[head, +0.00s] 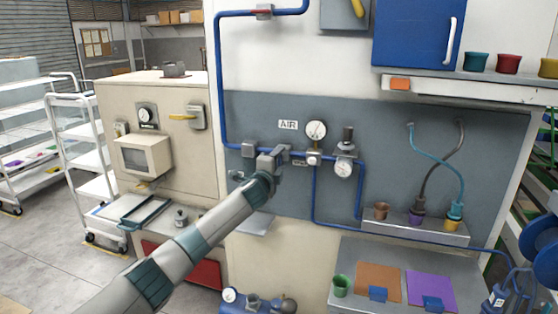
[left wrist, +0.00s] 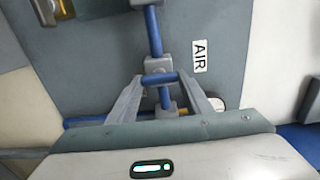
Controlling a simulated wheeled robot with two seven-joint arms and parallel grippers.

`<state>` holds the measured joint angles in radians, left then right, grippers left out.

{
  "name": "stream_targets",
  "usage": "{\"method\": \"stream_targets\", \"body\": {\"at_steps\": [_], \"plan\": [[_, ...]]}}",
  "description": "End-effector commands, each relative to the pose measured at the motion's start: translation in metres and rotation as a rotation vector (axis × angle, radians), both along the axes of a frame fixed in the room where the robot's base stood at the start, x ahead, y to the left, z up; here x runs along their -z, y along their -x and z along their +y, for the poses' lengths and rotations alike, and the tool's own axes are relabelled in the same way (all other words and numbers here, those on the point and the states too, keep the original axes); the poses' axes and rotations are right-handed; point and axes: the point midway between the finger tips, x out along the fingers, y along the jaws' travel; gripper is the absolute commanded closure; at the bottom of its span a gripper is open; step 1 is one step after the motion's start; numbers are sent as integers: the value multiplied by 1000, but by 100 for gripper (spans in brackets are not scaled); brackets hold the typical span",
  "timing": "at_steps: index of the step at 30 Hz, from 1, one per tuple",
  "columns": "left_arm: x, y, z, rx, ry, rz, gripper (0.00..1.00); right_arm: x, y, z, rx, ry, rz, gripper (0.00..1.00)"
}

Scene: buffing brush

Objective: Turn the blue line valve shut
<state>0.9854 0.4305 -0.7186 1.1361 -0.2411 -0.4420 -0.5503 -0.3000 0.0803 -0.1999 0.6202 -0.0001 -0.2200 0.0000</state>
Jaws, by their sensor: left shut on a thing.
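The blue air line (head: 222,90) comes down the wall and runs right along the grey panel, below the AIR label (head: 288,125). My left gripper (head: 277,156) is at this line just below the label and hides the valve in the head view. In the left wrist view, my left gripper (left wrist: 160,82) has a finger at each end of the short blue valve handle (left wrist: 161,78) and is shut on it. There the handle lies across the blue pipe (left wrist: 153,32), over a grey valve body (left wrist: 158,65). My right gripper is in neither view.
A round gauge (head: 316,129) and a regulator (head: 345,150) sit on the line right of my gripper. A grey shelf (head: 400,226) with cups is further right. A blue cabinet (head: 415,35) hangs above. A beige machine (head: 165,90) stands left.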

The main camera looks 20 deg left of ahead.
Motion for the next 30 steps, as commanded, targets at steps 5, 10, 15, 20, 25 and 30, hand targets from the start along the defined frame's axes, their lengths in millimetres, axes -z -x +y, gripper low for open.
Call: {"method": "stream_targets", "body": {"at_steps": [5, 10, 15, 20, 25, 30], "plan": [[1, 0, 0, 0, -7, 1, 77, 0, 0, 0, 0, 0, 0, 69], [2, 0, 0, 0, -7, 1, 77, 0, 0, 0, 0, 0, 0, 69], [1, 0, 0, 0, -6, 1, 36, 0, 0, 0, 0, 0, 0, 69], [1, 0, 0, 0, -5, 1, 36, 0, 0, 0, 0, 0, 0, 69], [1, 1, 0, 0, -5, 0, 36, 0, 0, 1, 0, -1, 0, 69], [1, 7, 1, 0, -4, 0, 36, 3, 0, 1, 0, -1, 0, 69]]}}
